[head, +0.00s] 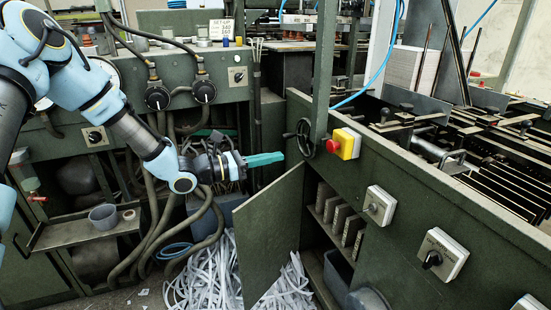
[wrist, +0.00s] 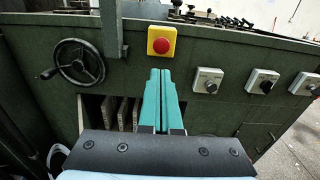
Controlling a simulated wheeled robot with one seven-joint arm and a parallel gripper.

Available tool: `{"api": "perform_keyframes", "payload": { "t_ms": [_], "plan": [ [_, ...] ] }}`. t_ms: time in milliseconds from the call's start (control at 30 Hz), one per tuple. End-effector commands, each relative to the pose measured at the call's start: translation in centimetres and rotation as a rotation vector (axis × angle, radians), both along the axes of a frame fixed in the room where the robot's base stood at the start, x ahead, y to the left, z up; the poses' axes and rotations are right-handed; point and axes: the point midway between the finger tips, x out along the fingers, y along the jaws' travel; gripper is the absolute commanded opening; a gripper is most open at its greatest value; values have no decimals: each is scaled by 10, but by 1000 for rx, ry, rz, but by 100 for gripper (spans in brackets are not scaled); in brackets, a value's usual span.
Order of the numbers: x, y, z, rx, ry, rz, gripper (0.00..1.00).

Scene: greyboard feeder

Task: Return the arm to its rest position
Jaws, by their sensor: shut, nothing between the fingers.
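My gripper (head: 264,159) has teal fingers and is shut and empty. In the head view it is held out in mid-air left of the red emergency-stop button (head: 333,146) on its yellow box, pointing right. My arm reaches to it from the upper left. In the wrist view the two teal fingers of my gripper (wrist: 160,75) lie together, pointing at the green machine front. The red button (wrist: 161,46) shows just beyond the fingertips there.
A green cabinet door (head: 268,235) stands open below my gripper. A black handwheel (head: 305,138) sits left of the button. Switch boxes (head: 379,205) line the machine's right side. Hoses (head: 150,225) hang under my forearm. Paper strips (head: 205,270) cover the floor.

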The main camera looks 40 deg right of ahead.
Motion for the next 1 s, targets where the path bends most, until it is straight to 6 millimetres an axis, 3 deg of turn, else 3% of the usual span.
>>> {"api": "perform_keyframes", "payload": {
  "t_ms": [367, 467, 533, 667, 833, 1000],
  "plan": [
    [0, 1, 0, 2, -6, -3, 0],
    [-3, 13, -1, 27, -63, -36, 0],
    [-5, 34, -5, 68, -155, -88, 0],
    [-7, 102, -19, 201, -416, -236, 0],
    [10, 220, -36, 421, -781, -438, 0],
    [35, 342, -32, 640, -1103, -626, 0]
  ]
}}
